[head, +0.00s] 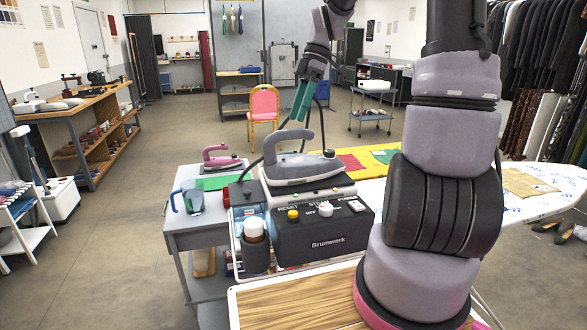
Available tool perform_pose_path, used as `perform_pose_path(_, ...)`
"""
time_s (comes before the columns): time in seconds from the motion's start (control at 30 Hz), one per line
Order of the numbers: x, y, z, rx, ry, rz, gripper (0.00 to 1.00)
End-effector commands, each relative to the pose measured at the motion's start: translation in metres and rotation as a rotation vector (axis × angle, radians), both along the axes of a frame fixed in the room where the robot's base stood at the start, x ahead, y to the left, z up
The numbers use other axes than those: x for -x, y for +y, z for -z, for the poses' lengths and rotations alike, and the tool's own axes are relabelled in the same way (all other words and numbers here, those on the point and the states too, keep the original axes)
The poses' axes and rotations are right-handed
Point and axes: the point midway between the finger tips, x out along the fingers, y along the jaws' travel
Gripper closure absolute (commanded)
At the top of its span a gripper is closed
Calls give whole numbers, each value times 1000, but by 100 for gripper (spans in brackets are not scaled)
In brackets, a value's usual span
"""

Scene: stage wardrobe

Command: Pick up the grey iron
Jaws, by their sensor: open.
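The grey iron (302,167) rests on top of a dark steam station (325,235) on a grey cart, just below the middle of the head view. Its handle loops upward on the left, and a dark cord rises behind it. My gripper (301,114) hangs above and behind the iron's handle in the picture, fingers pointing down. It is open and holds nothing. The gap between its fingertips and the handle is hard to judge from this view.
A pink iron (221,157) stands left of the grey one, near a green cloth (219,183). A blue-handled jug (190,198) and a white-capped bottle (254,233) stand nearby. An ironing board (530,204) with cloths extends right. Open floor lies left.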

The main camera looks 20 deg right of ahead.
Motion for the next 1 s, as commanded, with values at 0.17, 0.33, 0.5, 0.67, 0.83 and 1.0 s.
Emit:
perform_pose_path(0.17,4,7,15,0,2,1,31)
perform_pose_path(0.33,10,16,31,-1,4,1,31)
perform_pose_path(0.5,15,27,52,-1,3,1,31)
perform_pose_path(0.67,16,30,60,1,2,4,31)
perform_pose_path(0.83,16,30,60,1,1,4,31)
perform_pose_path(1.0,16,30,60,1,0,3,92)
